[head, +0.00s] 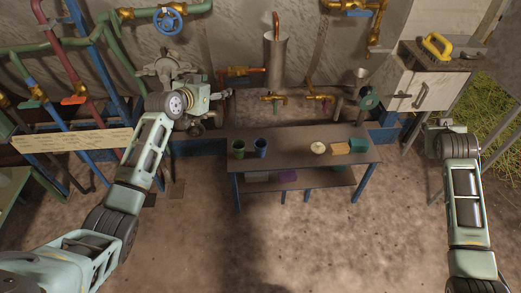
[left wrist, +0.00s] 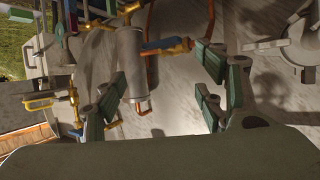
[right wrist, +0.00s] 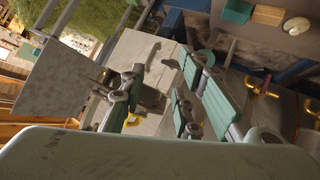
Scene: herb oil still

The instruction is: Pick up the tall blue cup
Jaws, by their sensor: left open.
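The blue cup (head: 261,148) stands upright on the dark table (head: 300,168), left of its middle. A green cup (head: 239,148) stands just left of it, and their heights look close. My left gripper (head: 226,93) is above and behind the table's left end, up and left of the blue cup and apart from it. In the left wrist view its fingers (left wrist: 158,95) are spread with nothing between them. My right gripper (head: 441,126) is off to the right of the table. In the right wrist view its fingers (right wrist: 155,105) are apart and empty. Neither wrist view shows the blue cup.
A pale round object (head: 318,148), an orange block (head: 340,149) and a teal block (head: 358,145) sit on the table's right half. Pipes and a metal cylinder (head: 275,65) rise behind. A white cabinet (head: 415,85) stands right. The table's front middle is clear.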

